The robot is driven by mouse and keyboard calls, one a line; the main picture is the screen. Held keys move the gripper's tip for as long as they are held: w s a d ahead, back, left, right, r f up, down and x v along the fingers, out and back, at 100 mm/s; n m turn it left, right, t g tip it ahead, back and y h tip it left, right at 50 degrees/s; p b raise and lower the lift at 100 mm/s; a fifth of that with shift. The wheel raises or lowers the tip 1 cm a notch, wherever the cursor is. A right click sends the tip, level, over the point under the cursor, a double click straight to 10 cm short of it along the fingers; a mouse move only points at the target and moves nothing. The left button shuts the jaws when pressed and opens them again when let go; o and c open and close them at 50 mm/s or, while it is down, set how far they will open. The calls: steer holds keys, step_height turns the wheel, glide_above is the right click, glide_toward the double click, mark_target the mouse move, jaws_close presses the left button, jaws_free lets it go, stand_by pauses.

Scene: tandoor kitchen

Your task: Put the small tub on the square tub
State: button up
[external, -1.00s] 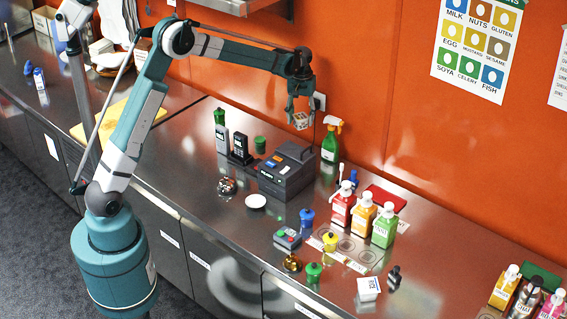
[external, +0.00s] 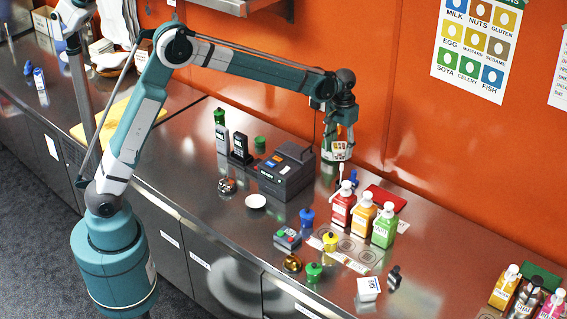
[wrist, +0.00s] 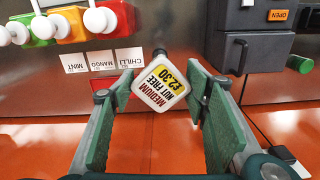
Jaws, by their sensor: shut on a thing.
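My gripper (external: 342,142) is shut on the small tub (external: 341,151), a pale tub held in the air above the back of the counter. In the wrist view the small tub (wrist: 160,88) sits between the green finger pads, turned at a slant, with a label reading "MEDIUM NUT FREE £2.30". A white square tub (external: 369,284) with a printed label stands on the counter near the front, well below and slightly right of my gripper. Nothing shows on top of it. The square tub is not in the wrist view.
Red, orange and green pump bottles (external: 362,215) stand below and right of my gripper. A dark till-like machine (external: 287,172) stands left of them. Green and yellow pots and a small dark bottle (external: 394,277) surround the square tub.

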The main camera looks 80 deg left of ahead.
steer(key=w+d+f+m+b, duration=0.15)
steer(key=w+d, duration=0.35)
steer(key=d, duration=1.4)
steer(key=w+d+m+b, duration=0.1)
steer(key=w+d+m, duration=0.3)
steer(key=d, duration=1.5)
steer(key=w+d+m+b, duration=0.15)
steer(key=w+d, duration=0.45)
steer(key=d, duration=1.3)
steer(key=s+a+f+p, duration=0.1)
steer(key=s+a+p, duration=0.1)
steer(key=s, duration=0.4)
steer(key=s+a+f+m+p, duration=0.1)
steer(key=s+a+f+p, duration=0.1)
steer(key=s, duration=0.4)
steer(key=shift+a+f+p, duration=0.15)
steer(key=shift+a+p, duration=0.35)
steer(key=shift+p, duration=0.3)
steer(key=shift+f, duration=3.15)
